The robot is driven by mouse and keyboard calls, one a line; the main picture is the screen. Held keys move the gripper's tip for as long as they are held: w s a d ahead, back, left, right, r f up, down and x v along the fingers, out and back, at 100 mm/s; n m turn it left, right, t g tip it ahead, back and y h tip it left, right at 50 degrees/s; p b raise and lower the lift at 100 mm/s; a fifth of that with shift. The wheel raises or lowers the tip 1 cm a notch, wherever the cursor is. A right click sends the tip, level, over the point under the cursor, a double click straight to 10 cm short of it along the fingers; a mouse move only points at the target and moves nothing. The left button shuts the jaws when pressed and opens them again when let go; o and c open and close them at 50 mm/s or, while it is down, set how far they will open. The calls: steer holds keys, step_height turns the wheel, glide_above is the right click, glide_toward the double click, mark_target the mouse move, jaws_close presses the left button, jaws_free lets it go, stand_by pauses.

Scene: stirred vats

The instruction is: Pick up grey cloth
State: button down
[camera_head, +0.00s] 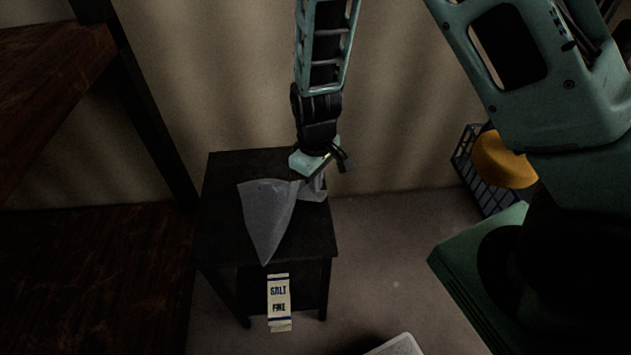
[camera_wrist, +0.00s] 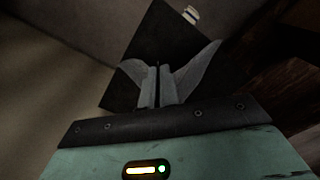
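The grey cloth (camera_head: 268,212) shows over the small dark table (camera_head: 222,240), gathered at its upper right by my gripper (camera_head: 318,178). One large fold spreads left and tapers to a point near the table's front edge; a smaller fold shows at the right. In the wrist view, my gripper's fingers (camera_wrist: 158,88) are close together with cloth (camera_wrist: 194,72) flaring out on both sides. They are shut on it. I cannot tell whether the cloth's lower part touches the tabletop.
A salt carton (camera_head: 279,302) stands upright at the table's front, below the top. A blue crate (camera_head: 487,190) with an orange-yellow thing (camera_head: 503,160) is on the floor at right. Dark wooden shelving (camera_head: 90,270) stands at left. A curtain-like wall (camera_head: 390,90) is behind the table.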

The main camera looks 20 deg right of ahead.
step_height(320, 180, up, 28)
steer(key=p, duration=2.1)
steer(key=shift+p, duration=0.3)
